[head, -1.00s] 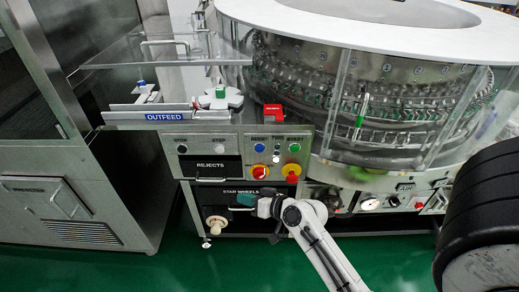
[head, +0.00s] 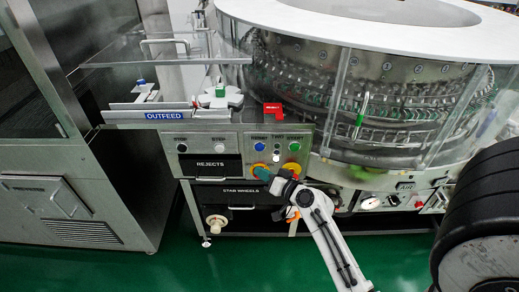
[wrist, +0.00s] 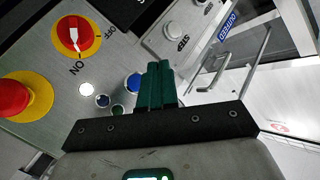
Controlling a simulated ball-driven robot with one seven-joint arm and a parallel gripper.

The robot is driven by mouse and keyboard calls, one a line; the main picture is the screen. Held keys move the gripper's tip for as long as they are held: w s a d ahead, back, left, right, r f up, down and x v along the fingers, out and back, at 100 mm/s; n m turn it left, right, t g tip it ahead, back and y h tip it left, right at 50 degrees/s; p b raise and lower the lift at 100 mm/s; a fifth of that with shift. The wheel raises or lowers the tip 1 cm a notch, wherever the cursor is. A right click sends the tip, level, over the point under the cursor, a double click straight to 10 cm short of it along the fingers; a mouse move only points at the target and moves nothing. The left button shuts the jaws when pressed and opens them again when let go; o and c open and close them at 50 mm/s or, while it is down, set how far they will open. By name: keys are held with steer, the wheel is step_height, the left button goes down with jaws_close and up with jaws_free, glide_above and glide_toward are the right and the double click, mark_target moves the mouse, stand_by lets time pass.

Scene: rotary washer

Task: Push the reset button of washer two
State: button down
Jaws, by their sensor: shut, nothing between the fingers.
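The reset button is a round blue button (head: 259,147) under a blue RESET label on the steel control panel (head: 230,150). A blue button (wrist: 133,81) also shows in the wrist view, just left of my fingers and partly covered by them. My gripper (head: 261,173) has its teal fingers shut and empty, in front of the panel below the blue button in the head view. In the wrist view the shut fingers (wrist: 159,68) point toward the panel. I cannot tell whether they touch it.
A green start button (head: 294,147) sits right of the blue one. A red-on-yellow rotary switch (wrist: 78,37) and a red mushroom button (wrist: 13,97) on yellow stand out nearby. Glass guards surround the washer drum (head: 400,90).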

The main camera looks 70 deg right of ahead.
mark_target(259, 148)
steer(key=w+d+b, duration=0.2)
steer(key=d, duration=0.4)
steer(key=shift+w+d, duration=0.35)
steer(key=shift+w, duration=0.05)
steer(key=shift+d+b, duration=0.15)
steer(key=shift+b, duration=0.3)
stand_by(1.4)
steer(key=shift+w+d, duration=0.15)
steer(key=shift+d, duration=0.1)
steer(key=shift+w+d+b, duration=0.2)
steer(key=shift+d+b, duration=0.15)
steer(key=shift+b, duration=0.15)
stand_by(0.6)
stand_by(0.3)
steer(key=shift+s+a, duration=0.35)
steer(key=shift+a, duration=0.4)
